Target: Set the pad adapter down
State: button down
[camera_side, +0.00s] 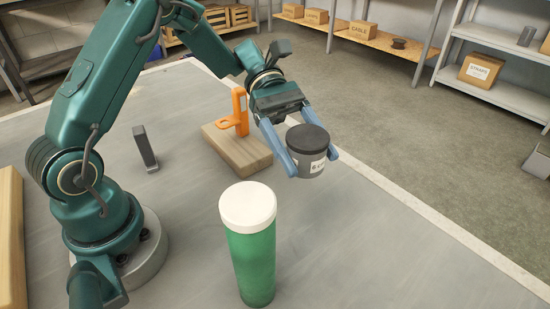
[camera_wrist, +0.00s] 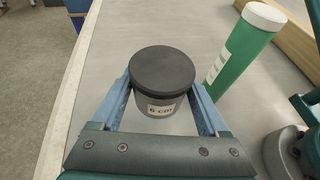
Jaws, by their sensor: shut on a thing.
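The pad adapter (camera_side: 308,143) looks to be the short grey cylinder with a wider black top. It also shows in the wrist view (camera_wrist: 163,75), with a white label reading "6 cm". My gripper (camera_side: 309,160) is shut on it, with one blue finger on each side. The adapter is roughly upright near the table's far edge. I cannot tell for certain whether its underside touches the table.
A green cylinder with a white cap (camera_side: 252,255) stands in front. A wooden block (camera_side: 240,152) with an orange bracket (camera_side: 238,112) is left of my gripper. A small grey upright piece (camera_side: 145,147) stands further left. Grey table (camera_side: 390,255) is clear at right.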

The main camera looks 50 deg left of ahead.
jog(key=w+a+f+n+t, duration=0.1)
jog(key=a, duration=0.4)
send_over(329, 233)
notch_tip(329, 233, down, 7)
jog(key=shift+f, duration=2.05)
jog(key=shift+f, duration=0.1)
grip_release()
